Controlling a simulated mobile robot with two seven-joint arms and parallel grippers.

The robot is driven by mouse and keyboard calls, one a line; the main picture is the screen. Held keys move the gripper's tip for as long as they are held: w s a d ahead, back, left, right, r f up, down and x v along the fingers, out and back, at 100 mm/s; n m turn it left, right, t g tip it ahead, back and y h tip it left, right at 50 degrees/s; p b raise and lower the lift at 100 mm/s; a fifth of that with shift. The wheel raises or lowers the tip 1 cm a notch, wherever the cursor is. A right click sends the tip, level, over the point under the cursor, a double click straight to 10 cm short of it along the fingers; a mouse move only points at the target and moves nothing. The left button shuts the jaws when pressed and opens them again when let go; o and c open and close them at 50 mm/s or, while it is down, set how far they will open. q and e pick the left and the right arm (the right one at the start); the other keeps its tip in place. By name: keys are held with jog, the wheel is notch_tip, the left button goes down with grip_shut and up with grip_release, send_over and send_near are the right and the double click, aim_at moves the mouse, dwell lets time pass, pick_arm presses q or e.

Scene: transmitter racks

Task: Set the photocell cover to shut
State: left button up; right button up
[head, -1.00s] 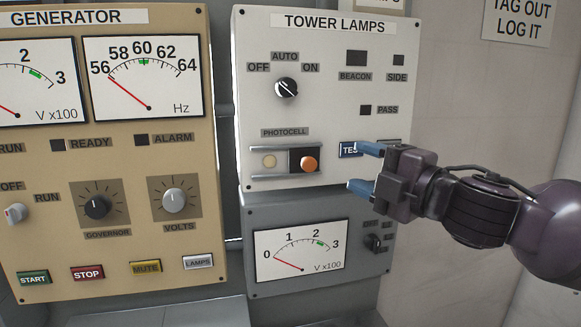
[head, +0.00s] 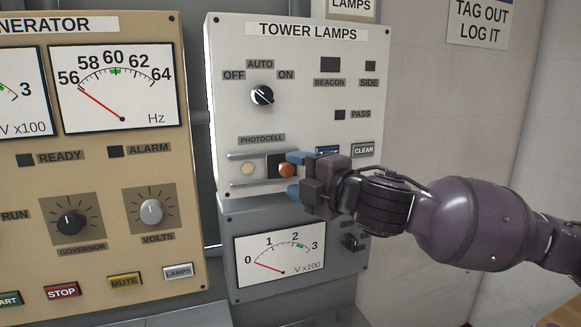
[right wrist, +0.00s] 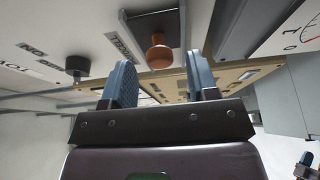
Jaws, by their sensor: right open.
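The photocell cover (head: 274,161) is a dark plate with an orange knob (head: 286,170), set between two rails on the Tower Lamps panel. It sits at the right part of the rails, and a pale round photocell (head: 248,168) shows uncovered to its left. My right gripper (head: 294,174) is open, with its blue fingertips above and below the knob's right side in the head view. In the right wrist view the orange knob (right wrist: 159,52) stands out beyond and between the two open fingers (right wrist: 160,82); I see no contact.
The TEST button is partly hidden behind my right gripper; the CLEAR button (head: 363,150) is just above it. A selector knob (head: 262,95) is above the photocell. A voltmeter panel (head: 279,254) lies below, and the tan generator panel (head: 99,215) is to the left.

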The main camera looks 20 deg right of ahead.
jog(key=shift+x, duration=1.1)
jog(key=shift+c, duration=0.5)
jog(key=shift+a, duration=0.1)
grip_shut()
